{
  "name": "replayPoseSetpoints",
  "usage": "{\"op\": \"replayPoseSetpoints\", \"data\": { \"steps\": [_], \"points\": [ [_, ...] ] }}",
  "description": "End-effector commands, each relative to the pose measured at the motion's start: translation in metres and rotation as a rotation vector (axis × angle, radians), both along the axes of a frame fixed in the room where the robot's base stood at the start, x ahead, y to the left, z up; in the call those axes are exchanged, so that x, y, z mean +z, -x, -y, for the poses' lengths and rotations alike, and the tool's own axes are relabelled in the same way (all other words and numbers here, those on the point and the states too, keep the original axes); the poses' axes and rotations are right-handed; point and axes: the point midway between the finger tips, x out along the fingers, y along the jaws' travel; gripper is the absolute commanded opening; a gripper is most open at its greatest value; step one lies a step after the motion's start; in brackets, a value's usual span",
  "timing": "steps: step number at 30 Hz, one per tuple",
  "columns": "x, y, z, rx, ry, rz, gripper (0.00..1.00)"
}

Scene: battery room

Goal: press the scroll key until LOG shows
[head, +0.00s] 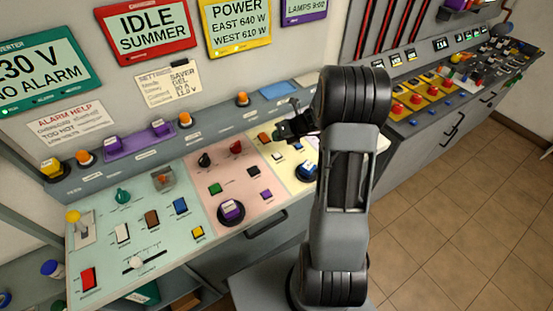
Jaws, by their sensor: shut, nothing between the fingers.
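The console (190,240) carries teal, pink and cream panels with many small keys, and their labels are too small to read. I cannot tell which key is the scroll key. My gripper (283,131) is shut and empty over the cream panel, near its back edge. A small orange-brown key (265,138) lies just left of it. I cannot tell whether the fingertips touch anything. The wall displays read "30 V, NO ALARM" on the teal one (42,75), "IDLE SUMMER" on the red one (147,32), "POWER" on the yellow one (236,25) and "LAMPS 9:02" on the purple one (305,8).
My arm hides part of the cream panel's right side. Purple and orange buttons line the back ledge (200,128). A second console (440,95) is at right. The tiled floor (470,200) is clear.

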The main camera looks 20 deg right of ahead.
Motion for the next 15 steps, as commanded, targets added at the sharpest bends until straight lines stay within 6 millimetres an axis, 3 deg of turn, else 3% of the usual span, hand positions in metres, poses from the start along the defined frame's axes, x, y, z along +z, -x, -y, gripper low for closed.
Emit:
{"op": "replayPoseSetpoints", "data": {
  "steps": [1,6,15],
  "points": [
    [-0.013,0.0,0.0,0.0,0.0,0.0,0.0],
    [-0.035,0.0,0.0,0.0,0.0,0.0,0.0],
    [-0.055,0.0,0.0,0.0,0.0,0.0,0.0]
  ]
}}
